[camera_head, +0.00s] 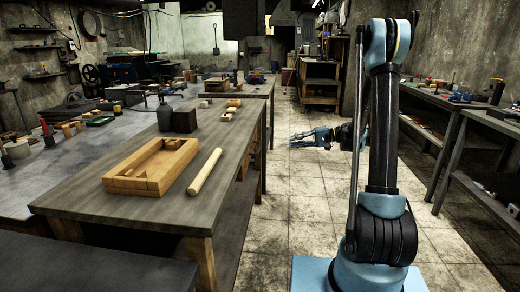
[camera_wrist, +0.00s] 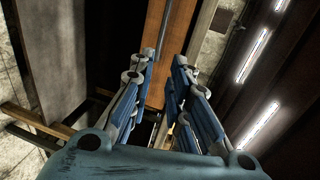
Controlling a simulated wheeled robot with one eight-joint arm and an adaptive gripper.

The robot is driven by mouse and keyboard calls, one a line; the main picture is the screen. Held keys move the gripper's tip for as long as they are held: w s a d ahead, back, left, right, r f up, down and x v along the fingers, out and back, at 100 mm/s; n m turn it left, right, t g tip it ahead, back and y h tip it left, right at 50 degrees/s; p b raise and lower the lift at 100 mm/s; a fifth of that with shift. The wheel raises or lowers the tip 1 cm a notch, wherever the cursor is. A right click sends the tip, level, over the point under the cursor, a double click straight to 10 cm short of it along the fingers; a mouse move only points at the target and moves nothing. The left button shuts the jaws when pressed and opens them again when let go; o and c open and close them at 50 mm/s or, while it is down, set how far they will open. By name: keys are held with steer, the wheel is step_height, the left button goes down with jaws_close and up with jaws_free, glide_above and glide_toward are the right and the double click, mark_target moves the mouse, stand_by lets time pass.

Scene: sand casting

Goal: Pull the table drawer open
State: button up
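The table (camera_head: 215,130) stands left of my arm, its long right side facing the aisle. My gripper (camera_head: 296,139) is in the aisle to the right of that side, fingers pointing left towards it, with a visible gap. In the wrist view my gripper (camera_wrist: 163,57) has its two blue fingers apart with nothing held between them. Beyond the fingertips is an orange-brown wooden panel (camera_wrist: 155,92), which looks like the drawer front. A thin grey bar (camera_wrist: 164,28), likely its handle, runs along it. I cannot tell how far the drawer is open.
A wooden frame (camera_head: 117,182) and a wooden roller (camera_head: 205,172) lie on the tabletop. Small wooden blocks (camera_head: 232,103) lie farther back. A workbench (camera_head: 455,104) with tools lines the right wall.

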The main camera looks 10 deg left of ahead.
mark_target(260, 145)
steer(key=x, duration=1.7)
steer(key=shift+a+f, duration=0.1)
steer(key=shift+a, duration=0.15)
jaws_close()
